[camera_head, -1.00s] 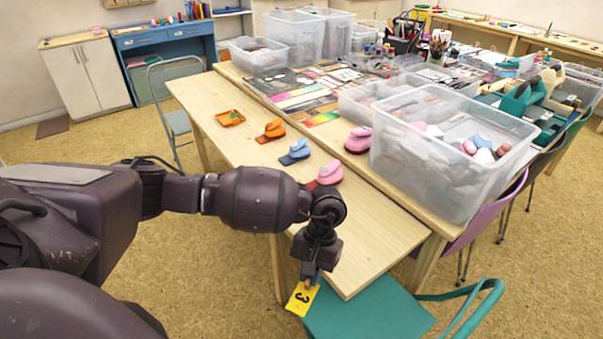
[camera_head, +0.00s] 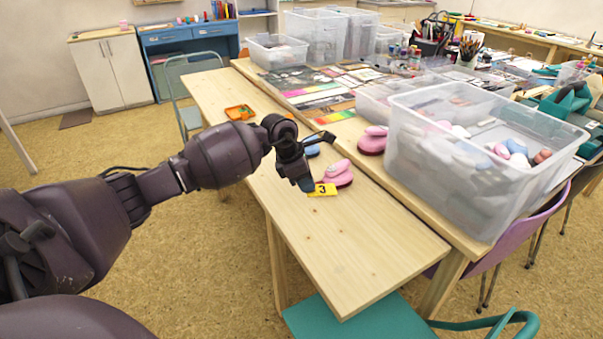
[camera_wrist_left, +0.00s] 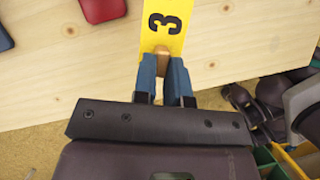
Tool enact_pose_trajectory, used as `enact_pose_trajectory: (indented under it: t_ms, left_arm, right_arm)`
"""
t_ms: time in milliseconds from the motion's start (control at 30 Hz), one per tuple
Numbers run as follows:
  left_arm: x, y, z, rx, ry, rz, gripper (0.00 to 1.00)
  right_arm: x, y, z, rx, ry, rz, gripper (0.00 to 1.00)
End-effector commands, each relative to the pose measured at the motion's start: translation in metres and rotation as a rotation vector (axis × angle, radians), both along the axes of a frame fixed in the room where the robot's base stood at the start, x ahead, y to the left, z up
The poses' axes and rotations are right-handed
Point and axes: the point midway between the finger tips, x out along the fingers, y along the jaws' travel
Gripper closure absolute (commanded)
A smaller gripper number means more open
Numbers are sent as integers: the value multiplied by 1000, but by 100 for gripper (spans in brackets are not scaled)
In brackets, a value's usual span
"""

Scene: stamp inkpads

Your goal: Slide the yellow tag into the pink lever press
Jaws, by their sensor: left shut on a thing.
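My left gripper (camera_head: 310,186) is shut on the yellow tag (camera_head: 322,190), which bears a black 3. In the left wrist view, the tag (camera_wrist_left: 167,28) sticks out ahead of the blue fingers (camera_wrist_left: 163,76), with a small tan piece between them. The pink lever press (camera_head: 338,173) stands on the near wooden table, just beyond the tag in the head view. The tag overlaps its near side there; I cannot tell if they touch. A red slab (camera_wrist_left: 103,8), probably the press's base, shows left of the tag in the wrist view. My right gripper is not in view.
A blue press (camera_head: 312,150) is partly hidden behind my left gripper. An orange tray (camera_head: 240,112) lies farther back. Another pink press (camera_head: 373,140) stands near a large clear bin (camera_head: 440,180). The table's near part (camera_head: 350,250) is clear. A teal chair (camera_head: 360,315) stands below.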

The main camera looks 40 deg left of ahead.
Motion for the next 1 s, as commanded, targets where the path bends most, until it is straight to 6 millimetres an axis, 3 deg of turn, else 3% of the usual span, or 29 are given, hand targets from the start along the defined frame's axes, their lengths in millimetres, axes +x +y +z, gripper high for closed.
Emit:
enact_pose_trajectory:
  t_ms: [100, 300, 833, 1000]
  left_arm:
    - [11, 22, -5, 3, 5, 177, 100]
    - [21, 43, 1, 1, 2, 347, 100]
    - [22, 48, 5, 0, -6, 382, 100]
    - [22, 47, -2, -2, -3, 381, 100]
  right_arm:
    - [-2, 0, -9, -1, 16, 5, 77]
    - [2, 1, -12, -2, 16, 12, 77]
    - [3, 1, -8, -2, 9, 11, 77]
    - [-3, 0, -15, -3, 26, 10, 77]
